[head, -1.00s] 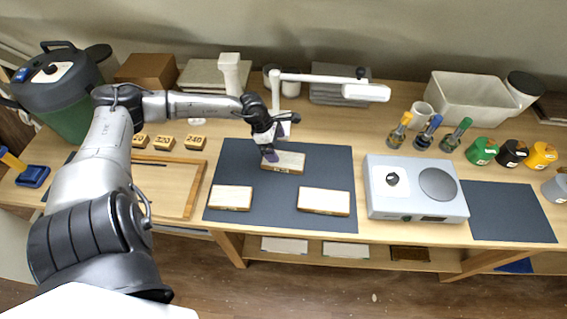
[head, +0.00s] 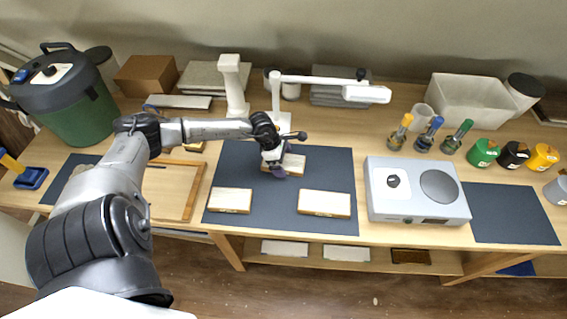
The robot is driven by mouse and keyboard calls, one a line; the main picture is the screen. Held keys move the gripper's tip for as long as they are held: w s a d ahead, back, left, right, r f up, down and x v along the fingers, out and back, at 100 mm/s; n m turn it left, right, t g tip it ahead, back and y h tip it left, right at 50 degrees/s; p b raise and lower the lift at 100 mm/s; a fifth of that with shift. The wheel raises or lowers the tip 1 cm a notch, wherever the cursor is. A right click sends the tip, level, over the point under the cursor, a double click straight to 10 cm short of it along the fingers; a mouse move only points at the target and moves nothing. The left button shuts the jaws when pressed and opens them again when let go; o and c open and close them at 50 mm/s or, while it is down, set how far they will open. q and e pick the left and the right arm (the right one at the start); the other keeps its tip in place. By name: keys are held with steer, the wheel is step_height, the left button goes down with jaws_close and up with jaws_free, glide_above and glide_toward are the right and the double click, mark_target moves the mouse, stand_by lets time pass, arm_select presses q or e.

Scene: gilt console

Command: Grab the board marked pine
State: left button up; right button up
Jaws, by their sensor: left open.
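Three pale boards with wooden edges lie on a dark mat (head: 283,217): one at the front left (head: 229,201), one at the front right (head: 324,203) and one at the back (head: 296,163). Small markings show on their front edges, but they are too small to read, so I cannot tell which is marked pine. My left gripper (head: 281,170) is open over the back board and covers its left and middle part. Whether the fingers touch that board I cannot tell. My right gripper is not in view.
A grey device with a round plate (head: 416,190) stands right of the mat. A white lamp (head: 280,100) rises behind my left gripper, close to it. A wooden tray (head: 190,190) lies to the left. The front middle of the mat is clear.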

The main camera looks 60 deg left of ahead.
arm_select(q)
steer(key=shift+c, duration=0.5)
steer(key=c, duration=0.7)
steer(key=shift+c, duration=0.4)
steer(key=shift+r, duration=0.2)
